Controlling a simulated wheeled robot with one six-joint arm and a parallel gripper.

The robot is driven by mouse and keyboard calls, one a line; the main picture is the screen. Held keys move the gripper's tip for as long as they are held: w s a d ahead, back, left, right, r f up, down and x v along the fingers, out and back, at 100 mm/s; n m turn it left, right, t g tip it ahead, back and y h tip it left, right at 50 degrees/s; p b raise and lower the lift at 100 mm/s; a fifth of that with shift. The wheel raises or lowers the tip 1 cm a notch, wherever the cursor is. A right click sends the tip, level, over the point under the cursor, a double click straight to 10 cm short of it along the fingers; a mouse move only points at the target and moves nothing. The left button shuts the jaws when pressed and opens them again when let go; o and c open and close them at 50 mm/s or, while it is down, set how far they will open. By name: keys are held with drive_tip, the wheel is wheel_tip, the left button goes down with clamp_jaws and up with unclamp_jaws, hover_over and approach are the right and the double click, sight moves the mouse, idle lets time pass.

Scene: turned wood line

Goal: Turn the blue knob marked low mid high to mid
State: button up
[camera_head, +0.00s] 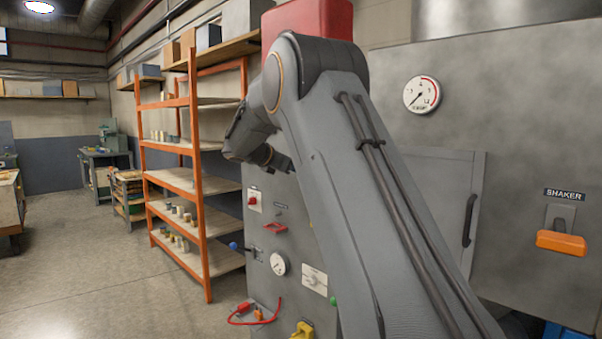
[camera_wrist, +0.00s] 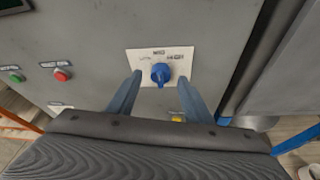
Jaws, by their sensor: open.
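In the wrist view the blue knob (camera_wrist: 160,74) sits on a white plate (camera_wrist: 183,55) on a grey panel. The plate reads LOW on the left, MID at the top and HIGH on the right. I cannot tell which mark the knob points to. My gripper (camera_wrist: 160,79) is open, with one finger on each side of the knob and a visible gap to it on both sides. I cannot tell how far the fingertips are from the plate. In the head view I cannot make out the knob, and my arm covers much of the panel.
In the wrist view, a green button (camera_wrist: 15,77) and a red button (camera_wrist: 62,75) are left of the plate. In the head view, a dial (camera_head: 278,264), an orange shaker handle (camera_head: 561,243) and an orange shelf rack (camera_head: 200,180) stand around my arm. Floor at left is clear.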

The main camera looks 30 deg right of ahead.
drive_tip(key=b+v, duration=0.1)
drive_tip(key=v, duration=0.4)
drive_tip(key=shift+s+a+r, duration=0.15)
drive_tip(key=shift+a, duration=0.1)
drive_tip(key=s+a+f+m+g+y, duration=0.2)
drive_tip(key=s+a+f+m+y, duration=0.2)
drive_tip(key=s+f, duration=0.65)
drive_tip(key=s+a+f+m+g+y, duration=0.1)
drive_tip(key=s+a+f+m+y, duration=0.25)
drive_tip(key=s+f, duration=0.7)
drive_tip(key=s+a+f+m+y, duration=0.1)
drive_tip(key=s+a+f+m, duration=0.2)
drive_tip(key=s, duration=0.4)
drive_tip(key=s+a+f+m+g+y, duration=0.1)
drive_tip(key=s+a+f+m+y, duration=0.1)
drive_tip(key=s+f+m, duration=0.3)
drive_tip(key=s+a+f+m+g+y, duration=0.1)
drive_tip(key=s+a+f+m, duration=0.3)
drive_tip(key=s, duration=0.5)
drive_tip(key=shift+a+f+m+y, duration=0.35)
drive_tip(key=shift+f+y, duration=0.1)
drive_tip(key=shift+f, duration=0.15)
drive_tip(key=shift+s, duration=0.1)
